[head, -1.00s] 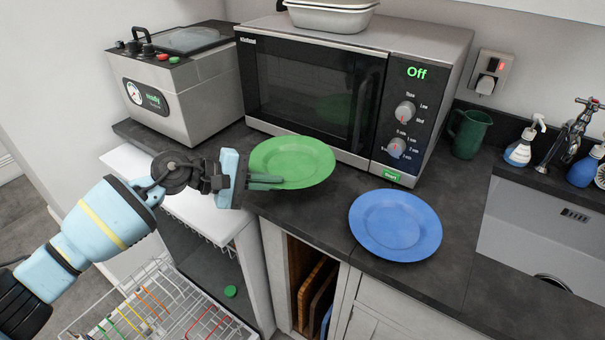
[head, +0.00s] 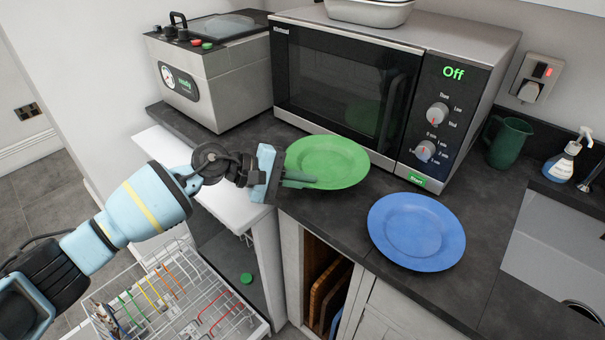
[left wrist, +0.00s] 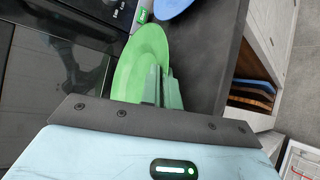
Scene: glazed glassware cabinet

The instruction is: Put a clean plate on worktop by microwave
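A green plate (head: 330,160) is level in front of the microwave (head: 345,85); I cannot tell whether it touches the dark worktop (head: 340,220) or is just above it. My left gripper (head: 297,180) is at its near left rim, one finger over the rim and the other below, shut on it. The left wrist view also shows the green plate (left wrist: 140,62) with its edge at the fingers (left wrist: 160,88). A blue plate (head: 416,231) lies flat on the worktop, right of the green one. My right gripper is not in view.
A grey machine (head: 208,75) stands left of the microwave. A green jug (head: 508,142), soap bottle (head: 563,160) and sink (head: 560,235) are at right. Below is an open dishwasher rack (head: 180,300); boards (head: 328,288) stand in an open cupboard slot.

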